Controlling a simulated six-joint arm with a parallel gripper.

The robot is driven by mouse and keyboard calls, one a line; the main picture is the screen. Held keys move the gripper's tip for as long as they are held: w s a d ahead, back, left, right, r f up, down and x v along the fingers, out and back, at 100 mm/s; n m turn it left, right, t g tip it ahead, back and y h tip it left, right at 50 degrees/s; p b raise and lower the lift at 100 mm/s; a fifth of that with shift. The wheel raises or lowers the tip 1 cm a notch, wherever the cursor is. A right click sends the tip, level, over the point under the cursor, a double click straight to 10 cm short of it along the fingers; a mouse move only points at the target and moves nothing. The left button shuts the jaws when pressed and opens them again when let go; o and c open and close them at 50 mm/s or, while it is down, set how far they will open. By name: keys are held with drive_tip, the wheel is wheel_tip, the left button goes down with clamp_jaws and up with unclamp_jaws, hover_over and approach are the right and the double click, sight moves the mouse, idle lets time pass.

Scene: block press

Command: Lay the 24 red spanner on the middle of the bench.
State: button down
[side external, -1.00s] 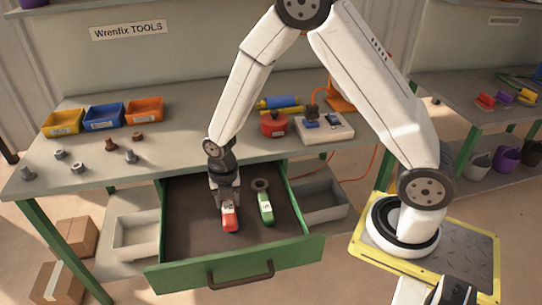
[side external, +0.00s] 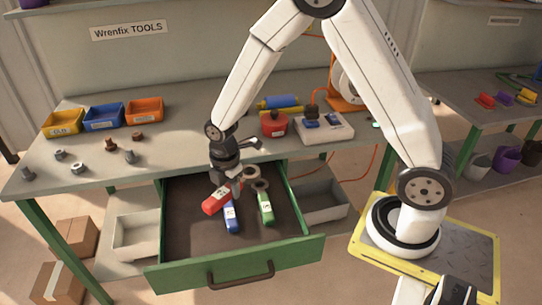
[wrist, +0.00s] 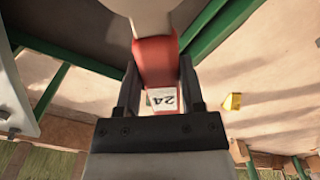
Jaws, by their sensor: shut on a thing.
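The red spanner (side external: 215,202) is in my gripper (side external: 236,184), tilted with its red handle end low to the left. A grey metal jaw shows up and right behind the gripper and looks like its head. In the wrist view my gripper (wrist: 160,95) is shut on the red spanner (wrist: 155,58), whose white label reads 24. The spanner is held above the open drawer (side external: 285,248). The bench (side external: 180,150) is behind it, its front middle clear. The gripper hides part of the spanner's shaft.
A blue spanner (side external: 231,218) and a green spanner (side external: 265,207) lie in the drawer. On the bench stand yellow, blue and orange bins (side external: 103,114), several bolts and nuts (side external: 78,168), a red can (side external: 274,124) and a pale box (side external: 323,128).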

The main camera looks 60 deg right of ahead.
drive_tip(key=m, duration=0.1)
drive_tip(key=r+m, duration=0.1)
drive_tip(key=m, duration=0.2)
drive_tip(key=shift+d+r+m, duration=0.25)
drive_tip(key=shift+d+m, duration=0.05)
drive_tip(key=shift+d, duration=0.1)
drive_tip(key=m, duration=0.1)
drive_tip(key=r+m, duration=0.1)
drive_tip(key=m, duration=0.2)
drive_tip(key=shift+d+r, duration=0.2)
drive_tip(key=shift+d, duration=0.15)
drive_tip(key=m, duration=0.1)
drive_tip(key=r+m, duration=0.1)
drive_tip(key=m, duration=0.2)
drive_tip(key=shift+d+r+m, duration=0.2)
drive_tip(key=shift+d+m, duration=0.15)
drive_tip(key=shift+m, duration=0.05)
drive_tip(key=shift+s+d+r+m, duration=0.15)
drive_tip(key=shift+r+m, duration=0.1)
drive_tip(key=shift+m, duration=0.6)
drive_tip(key=shift+w+d+r+m, duration=0.1)
drive_tip(key=shift+r+m, duration=0.15)
drive_tip(key=shift+m, duration=0.6)
